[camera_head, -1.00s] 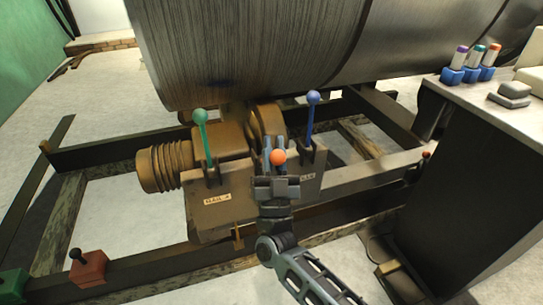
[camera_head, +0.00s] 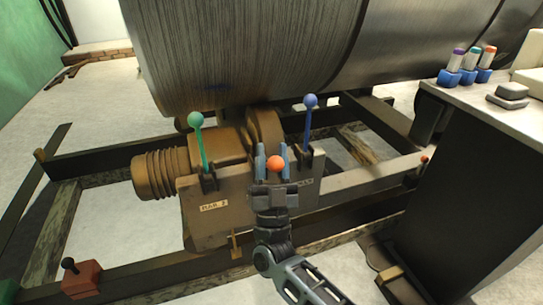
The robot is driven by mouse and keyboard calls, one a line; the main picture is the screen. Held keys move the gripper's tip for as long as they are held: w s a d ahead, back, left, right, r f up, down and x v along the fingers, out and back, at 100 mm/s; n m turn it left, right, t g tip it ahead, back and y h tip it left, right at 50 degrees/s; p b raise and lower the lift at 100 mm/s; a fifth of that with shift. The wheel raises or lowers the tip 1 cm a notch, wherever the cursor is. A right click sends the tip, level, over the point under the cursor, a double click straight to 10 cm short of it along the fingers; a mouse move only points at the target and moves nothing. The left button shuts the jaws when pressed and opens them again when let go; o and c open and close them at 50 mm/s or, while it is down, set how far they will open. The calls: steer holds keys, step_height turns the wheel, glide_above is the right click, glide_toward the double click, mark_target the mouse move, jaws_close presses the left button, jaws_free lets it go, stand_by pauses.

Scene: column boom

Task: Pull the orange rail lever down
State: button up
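The orange lever's ball knob (camera_head: 275,163) shows at the middle of the lever box (camera_head: 220,220); its shaft is hidden behind my gripper. My gripper (camera_head: 271,153) is open, with one blue-grey finger on each side of the orange knob. I cannot tell whether the fingers touch it. A green lever (camera_head: 199,140) stands upright to the left on the same box. A blue lever (camera_head: 309,122) stands upright to the right.
A large grey drum (camera_head: 250,50) lies behind the levers. A brown ribbed motor (camera_head: 165,172) is at the left of the box. A bench (camera_head: 490,112) with several coloured-capped bottles stands at the right. A red box (camera_head: 82,279) with a black knob is at lower left.

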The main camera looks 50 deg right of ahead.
steer(key=v, duration=0.7)
steer(key=shift+a+f+b, duration=0.2)
steer(key=shift+f+b, duration=0.1)
steer(key=shift+s, duration=0.15)
stand_by(0.4)
steer(key=s+a+n+g+y, duration=0.1)
steer(key=s+a+n+y, duration=0.35)
steer(key=s+y, duration=0.35)
steer(key=s+a+r+n+g+y, duration=0.1)
steer(key=s+a+n+y, duration=0.4)
steer(key=s, duration=0.4)
steer(key=s+a+n+y, duration=0.4)
steer(key=s+y, duration=0.5)
step_height(320, 180, up, 19)
steer(key=p, duration=1.8)
steer(key=shift+f+g, duration=0.15)
steer(key=shift+g, duration=0.15)
